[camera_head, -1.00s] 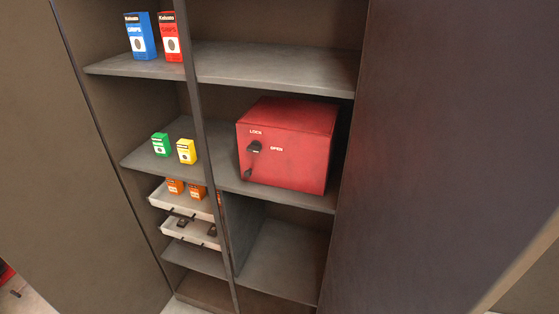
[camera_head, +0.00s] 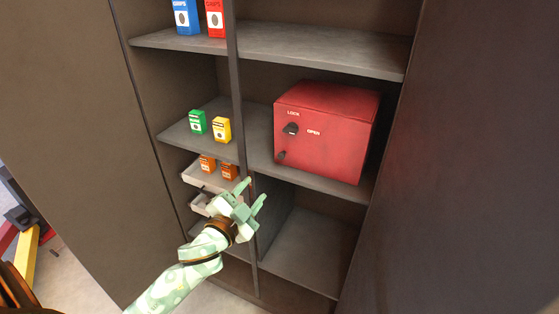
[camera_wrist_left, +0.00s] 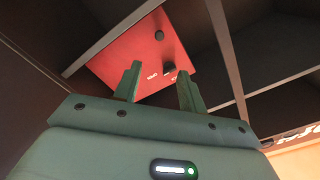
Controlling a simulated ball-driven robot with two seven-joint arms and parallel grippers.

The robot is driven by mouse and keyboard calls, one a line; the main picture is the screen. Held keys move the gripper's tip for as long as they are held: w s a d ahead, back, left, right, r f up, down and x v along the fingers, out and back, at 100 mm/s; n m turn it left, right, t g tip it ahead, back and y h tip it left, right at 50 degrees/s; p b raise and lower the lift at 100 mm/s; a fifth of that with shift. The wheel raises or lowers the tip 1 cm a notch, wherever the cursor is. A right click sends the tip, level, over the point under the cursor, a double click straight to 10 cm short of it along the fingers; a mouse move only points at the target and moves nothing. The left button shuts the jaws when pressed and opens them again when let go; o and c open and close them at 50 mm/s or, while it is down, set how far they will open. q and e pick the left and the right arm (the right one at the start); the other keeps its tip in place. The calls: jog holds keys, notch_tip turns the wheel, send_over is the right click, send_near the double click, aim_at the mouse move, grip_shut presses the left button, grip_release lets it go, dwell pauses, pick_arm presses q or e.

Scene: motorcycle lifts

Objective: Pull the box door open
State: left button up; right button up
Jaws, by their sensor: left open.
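The red box (camera_head: 328,128) sits on the middle shelf in the right column of the cabinet. Its front door carries LOCK and OPEN labels, a dark knob (camera_head: 291,128) and a smaller dark knob below it. The door looks shut. My left gripper (camera_head: 253,193) is below and to the left of the box, in front of the cabinet divider. Its fingers are apart and hold nothing. In the left wrist view the red box (camera_wrist_left: 145,45) is ahead, beyond the two open fingers (camera_wrist_left: 157,80). My right gripper is not in view.
A dark vertical divider (camera_head: 236,100) splits the shelves. Small green (camera_head: 197,122) and yellow (camera_head: 221,129) boxes stand left of it, above a white tray (camera_head: 196,179) with orange boxes. An empty compartment (camera_head: 312,245) lies below the red box. A dark panel (camera_head: 470,150) stands on the right.

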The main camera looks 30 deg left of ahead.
aim_at(281, 158)
pick_arm(q)
jog(key=w, duration=0.5)
jog(key=w+b, duration=0.1)
jog(key=w, duration=0.4)
jog(key=w+a+b, duration=0.1)
jog(key=w, duration=0.5)
jog(key=shift+f, duration=0.2)
grip_shut()
